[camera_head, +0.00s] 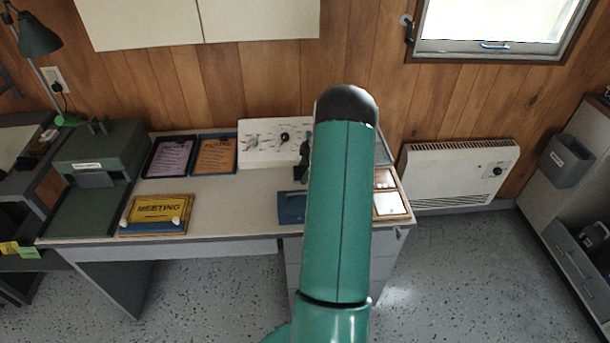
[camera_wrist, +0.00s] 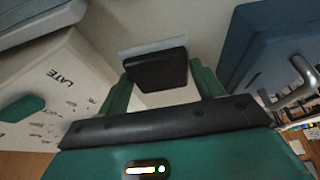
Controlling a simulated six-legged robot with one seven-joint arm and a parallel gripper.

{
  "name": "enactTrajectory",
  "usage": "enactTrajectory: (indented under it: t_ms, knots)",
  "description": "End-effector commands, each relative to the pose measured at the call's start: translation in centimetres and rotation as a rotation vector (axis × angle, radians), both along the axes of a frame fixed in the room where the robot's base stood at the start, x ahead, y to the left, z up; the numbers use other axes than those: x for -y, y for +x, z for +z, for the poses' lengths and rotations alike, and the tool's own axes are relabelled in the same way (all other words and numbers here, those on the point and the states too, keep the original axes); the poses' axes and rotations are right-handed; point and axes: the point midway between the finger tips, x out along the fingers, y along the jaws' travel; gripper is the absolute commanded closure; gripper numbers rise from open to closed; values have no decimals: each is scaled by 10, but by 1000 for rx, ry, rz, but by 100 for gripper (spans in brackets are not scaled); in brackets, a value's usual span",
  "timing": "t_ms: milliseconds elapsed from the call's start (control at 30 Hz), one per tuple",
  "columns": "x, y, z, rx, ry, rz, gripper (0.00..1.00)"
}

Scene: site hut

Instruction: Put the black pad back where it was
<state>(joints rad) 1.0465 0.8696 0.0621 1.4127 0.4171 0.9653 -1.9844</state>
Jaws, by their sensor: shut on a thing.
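The black pad (camera_wrist: 157,70) shows in the wrist view between the two green fingers of my gripper (camera_wrist: 161,78). My gripper is shut on it. A pale grey layer shows along the pad's far edge. Beyond it is a pale surface, and I cannot tell whether the pad touches it. In the head view my arm covers the middle right of the desk (camera_head: 225,225) and hides most of the gripper and pad. The white board (camera_head: 262,136) stands at the back of the desk; in the wrist view its face (camera_wrist: 65,95), with the word "LATE", is at left.
A blue object (camera_head: 291,207) lies at the desk front, left of my arm. A yellow "MEETING" sign (camera_head: 157,209), two framed sheets, purple (camera_head: 170,158) and orange (camera_head: 216,154), and a green machine (camera_head: 98,155) occupy the left. Bare desk lies between. A heater (camera_head: 455,175) is on the wall.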

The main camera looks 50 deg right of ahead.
Motion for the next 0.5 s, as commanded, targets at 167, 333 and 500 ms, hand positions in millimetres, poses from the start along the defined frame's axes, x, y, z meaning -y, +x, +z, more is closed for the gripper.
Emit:
enactTrajectory:
  t_ms: [167, 333, 500]
  knots:
    - [-1, -1, -26, -2, 4, 0, 55]
    - [-1, -1, -26, -1, 2, 0, 55]
    - [-2, -1, -29, -1, 3, 0, 55]
